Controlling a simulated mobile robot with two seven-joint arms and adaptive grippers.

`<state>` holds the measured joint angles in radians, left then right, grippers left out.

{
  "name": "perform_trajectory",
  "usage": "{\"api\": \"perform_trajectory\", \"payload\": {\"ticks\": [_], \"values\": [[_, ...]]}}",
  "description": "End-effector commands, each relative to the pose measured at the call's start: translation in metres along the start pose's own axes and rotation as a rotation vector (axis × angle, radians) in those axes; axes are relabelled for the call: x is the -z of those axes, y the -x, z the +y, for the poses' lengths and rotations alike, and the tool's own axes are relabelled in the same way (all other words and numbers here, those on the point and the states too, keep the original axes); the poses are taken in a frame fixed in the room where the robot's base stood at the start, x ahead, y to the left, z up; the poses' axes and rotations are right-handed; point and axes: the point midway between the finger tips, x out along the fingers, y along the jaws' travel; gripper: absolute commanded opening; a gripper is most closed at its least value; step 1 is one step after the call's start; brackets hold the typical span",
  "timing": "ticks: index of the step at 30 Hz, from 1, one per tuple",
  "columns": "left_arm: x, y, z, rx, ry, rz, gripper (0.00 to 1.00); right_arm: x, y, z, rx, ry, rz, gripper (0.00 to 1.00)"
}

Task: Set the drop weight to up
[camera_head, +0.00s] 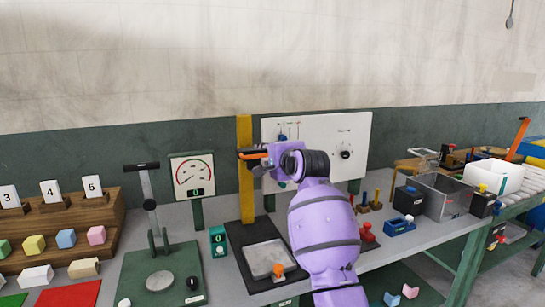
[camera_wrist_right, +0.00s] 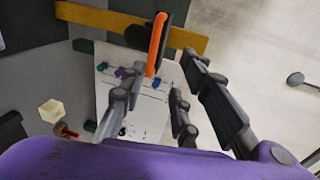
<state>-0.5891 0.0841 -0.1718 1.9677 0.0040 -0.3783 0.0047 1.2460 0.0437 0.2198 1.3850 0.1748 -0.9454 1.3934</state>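The drop weight is a dark block (camera_wrist_right: 176,14) on a yellow post (camera_head: 244,200), high up near the top of the post. Its orange handle (camera_head: 254,156) sticks out to the side and shows larger in the right wrist view (camera_wrist_right: 157,45). My right gripper (camera_head: 268,159) is at the handle's height, beside the post. In the right wrist view its fingers (camera_wrist_right: 162,70) are apart, with the handle's end close to the left fingertip. I cannot tell whether they touch. My purple right arm hides part of the press area. My left gripper is not in view.
A grey plate (camera_head: 262,257) lies at the post's foot. A white panel (camera_head: 345,140) with knobs stands behind my right arm. A lever press (camera_head: 160,247) and a dial gauge (camera_head: 192,172) stand to the left. Small blocks and a clear box (camera_head: 447,196) are to the right.

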Motion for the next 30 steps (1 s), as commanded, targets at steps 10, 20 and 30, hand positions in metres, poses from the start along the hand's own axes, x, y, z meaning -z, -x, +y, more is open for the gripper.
{"api": "perform_trajectory", "payload": {"ticks": [10,20,30], "values": [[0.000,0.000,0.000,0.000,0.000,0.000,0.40,0.001,0.022,0.000,-0.001,0.001,0.001,0.29],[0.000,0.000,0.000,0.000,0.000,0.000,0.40,0.000,0.022,-0.001,0.002,0.029,0.001,0.29],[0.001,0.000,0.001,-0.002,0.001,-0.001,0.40,0.003,0.039,-0.039,0.165,0.498,0.088,0.29]]}}
